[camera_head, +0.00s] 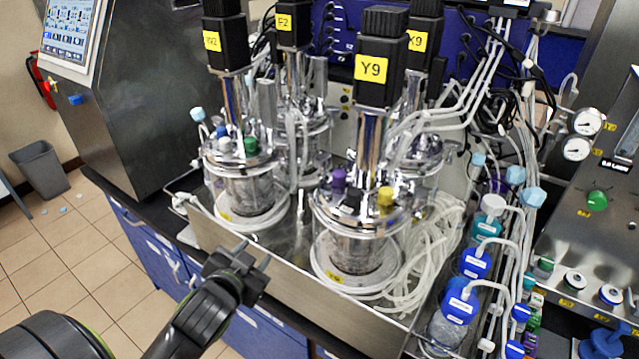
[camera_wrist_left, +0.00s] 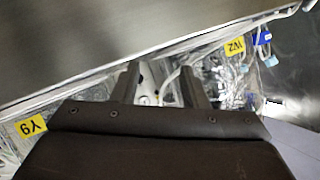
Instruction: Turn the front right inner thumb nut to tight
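The front right vessel (camera_head: 358,235) is a glass jar with a metal head plate under a black motor labelled Y9 (camera_head: 372,68). On its head plate stand a purple cap (camera_head: 338,180) and a yellow cap (camera_head: 385,197). Small shiny fittings ring the plate; I cannot single out the inner thumb nut among them. My left gripper (camera_head: 254,256) is in front of the metal tray, left of and apart from this vessel. In the left wrist view, its two fingers (camera_wrist_left: 159,84) stand apart with nothing visibly held between them. My right gripper is not in view.
The front left vessel (camera_head: 243,180) carries blue, white and green caps. The metal tray (camera_head: 275,262) has a raised front wall. Clear hoses (camera_head: 425,265) and blue-capped bottles (camera_head: 458,305) crowd the right side. Free floor (camera_head: 90,260) lies at left.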

